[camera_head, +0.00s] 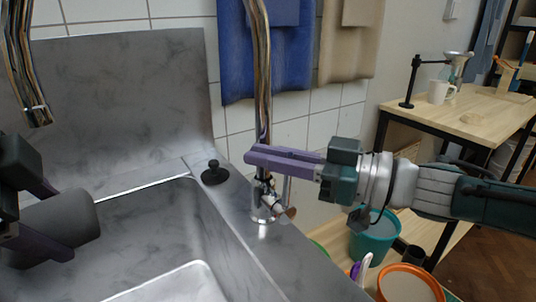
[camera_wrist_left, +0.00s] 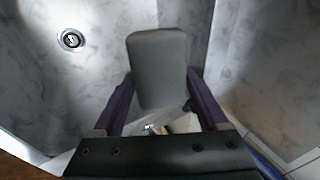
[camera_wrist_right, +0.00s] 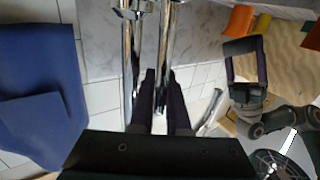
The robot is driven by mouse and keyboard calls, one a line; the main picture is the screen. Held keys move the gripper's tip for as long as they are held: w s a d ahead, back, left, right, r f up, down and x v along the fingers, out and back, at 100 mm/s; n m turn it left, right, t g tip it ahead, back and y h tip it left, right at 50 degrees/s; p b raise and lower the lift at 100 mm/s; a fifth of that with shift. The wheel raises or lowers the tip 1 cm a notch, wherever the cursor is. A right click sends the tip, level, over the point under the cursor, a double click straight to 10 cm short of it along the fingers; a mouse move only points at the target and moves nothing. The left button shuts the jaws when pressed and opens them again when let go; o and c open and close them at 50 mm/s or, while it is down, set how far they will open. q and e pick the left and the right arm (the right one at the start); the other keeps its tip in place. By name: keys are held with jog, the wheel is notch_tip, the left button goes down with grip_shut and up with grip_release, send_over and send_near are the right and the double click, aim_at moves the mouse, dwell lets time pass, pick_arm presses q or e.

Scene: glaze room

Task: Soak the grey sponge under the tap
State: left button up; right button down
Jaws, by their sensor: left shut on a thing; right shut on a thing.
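The grey sponge (camera_head: 68,226) is over the sink basin at the left of the head view. My left gripper (camera_head: 40,215) is shut on it, and the sponge (camera_wrist_left: 158,68) stands out between both fingers in the left wrist view. The tap's chrome spout end (camera_head: 38,116) hangs above the sponge, a little to its left. No water shows at it. The tap's upright pipe (camera_head: 263,90) rises from the sink's rim. My right gripper (camera_head: 285,160) is at the tap, shut on an upright chrome part (camera_wrist_right: 162,70); whether pipe or lever, I cannot tell.
The steel sink (camera_head: 120,245) has a black knob (camera_head: 214,173) on its rim and a drain (camera_wrist_left: 72,40). Blue (camera_head: 265,50) and beige cloths hang on the tiled wall. Teal (camera_head: 374,237) and orange-rimmed buckets (camera_head: 408,284) stand at the right.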

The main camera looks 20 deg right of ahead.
jog(key=shift+s+a+f+n+g+h, duration=0.15)
jog(key=shift+a+n+g+h, duration=0.15)
jog(key=shift+a+n, duration=0.3)
jog(key=c, duration=1.2)
grip_release()
jog(key=shift+o, duration=0.2)
jog(key=f+v, duration=0.1)
jog(key=v, duration=1.1)
jog(key=shift+r, duration=0.5)
